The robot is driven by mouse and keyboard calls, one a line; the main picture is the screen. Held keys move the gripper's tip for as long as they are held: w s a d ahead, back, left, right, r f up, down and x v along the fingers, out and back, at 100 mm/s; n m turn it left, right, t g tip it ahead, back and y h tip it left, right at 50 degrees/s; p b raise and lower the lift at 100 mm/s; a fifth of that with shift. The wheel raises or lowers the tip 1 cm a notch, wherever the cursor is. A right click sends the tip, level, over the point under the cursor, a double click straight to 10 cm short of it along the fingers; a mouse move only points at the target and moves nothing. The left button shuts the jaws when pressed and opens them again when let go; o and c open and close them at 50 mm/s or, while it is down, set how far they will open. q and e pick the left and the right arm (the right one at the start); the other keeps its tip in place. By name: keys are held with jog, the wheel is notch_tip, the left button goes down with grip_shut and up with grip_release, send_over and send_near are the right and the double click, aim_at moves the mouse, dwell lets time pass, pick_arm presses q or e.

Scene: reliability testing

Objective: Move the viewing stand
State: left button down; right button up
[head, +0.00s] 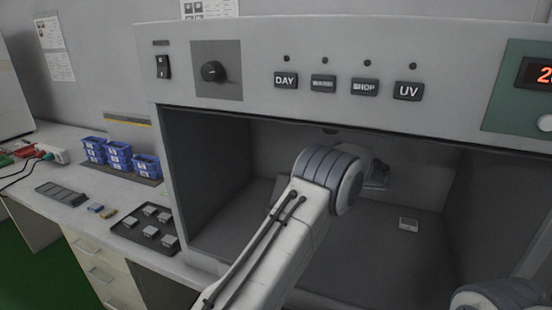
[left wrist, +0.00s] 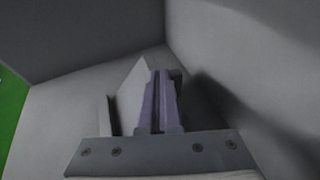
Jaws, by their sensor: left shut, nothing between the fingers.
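My left arm reaches into the open grey booth (head: 230,165) in the head view, and its wrist hides the gripper there. In the left wrist view my left gripper (left wrist: 158,78) is shut, with its purple-grey fingers together and nothing between them. A pale slanted panel (left wrist: 132,92), which looks like part of the viewing stand, stands just left of the fingers and is partly hidden by them. I cannot tell whether they touch. My right gripper is not in view; only part of my right arm shows at the lower right of the head view.
A small pale block (head: 408,224) lies on the booth floor, right of my arm. The booth's side walls and top panel, with a UV button (head: 408,91), bound the space. Left on the counter are blue bins (head: 118,155) and a dark tray (head: 140,232) with several grey pieces.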

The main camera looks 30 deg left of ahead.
pick_arm(q)
jog(key=d+p, duration=0.1)
jog(key=d, duration=0.1)
jog(key=s+d+p, duration=0.1)
jog(key=d, duration=0.2)
jog(key=s+d+p, duration=0.1)
jog(key=d, duration=0.1)
jog(key=shift+d+f, duration=0.25)
jog(key=shift+d, duration=0.1)
jog(key=shift+s+d+f, duration=0.1)
jog(key=shift+d+f, duration=0.1)
jog(key=shift+d, duration=0.1)
jog(key=shift+r+p, duration=0.75)
jog(key=shift+r, duration=0.1)
